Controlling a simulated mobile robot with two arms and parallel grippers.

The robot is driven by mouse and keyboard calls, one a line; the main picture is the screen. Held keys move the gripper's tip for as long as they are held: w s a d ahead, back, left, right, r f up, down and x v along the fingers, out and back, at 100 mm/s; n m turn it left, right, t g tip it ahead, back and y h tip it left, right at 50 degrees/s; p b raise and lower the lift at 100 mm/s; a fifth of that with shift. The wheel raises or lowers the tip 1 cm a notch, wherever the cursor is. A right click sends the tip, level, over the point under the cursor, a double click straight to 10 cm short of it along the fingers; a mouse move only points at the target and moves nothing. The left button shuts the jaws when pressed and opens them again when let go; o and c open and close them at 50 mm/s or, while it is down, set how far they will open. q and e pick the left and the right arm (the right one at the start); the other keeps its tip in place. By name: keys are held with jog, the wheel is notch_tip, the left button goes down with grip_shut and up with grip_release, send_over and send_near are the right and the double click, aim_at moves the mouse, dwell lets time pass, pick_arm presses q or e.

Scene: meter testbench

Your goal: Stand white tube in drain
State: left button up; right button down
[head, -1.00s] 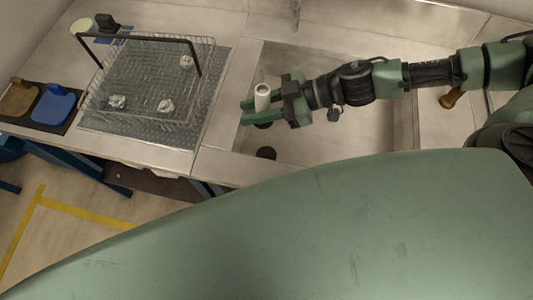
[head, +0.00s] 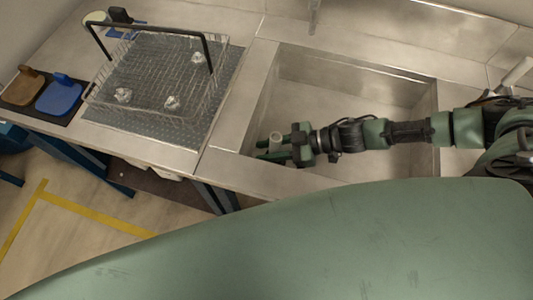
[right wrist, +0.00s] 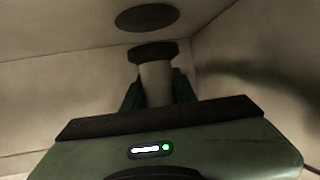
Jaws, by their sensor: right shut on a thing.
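A short white tube (head: 276,138) is upright in my right gripper (head: 272,152), which is shut on it, low inside the steel sink (head: 345,92). A second dark round spot (right wrist: 146,17) lies apart, farther up in the right wrist view. Both spots are hidden in the head view. My left gripper is not in view.
A wire basket (head: 160,85) with a black handle and several crumpled clear pieces stands left of the sink on the counter. A blue tray piece (head: 60,98) and a brown one (head: 22,88) lie at the far left. The sink walls are close around my right gripper.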

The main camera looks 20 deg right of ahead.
jog(key=shift+f, duration=1.25)
jog(key=shift+f, duration=0.2)
jog(key=c, duration=1.1)
grip_release()
jog(key=shift+r, duration=0.3)
jog(key=b+v, duration=0.1)
jog(key=v, duration=1.1)
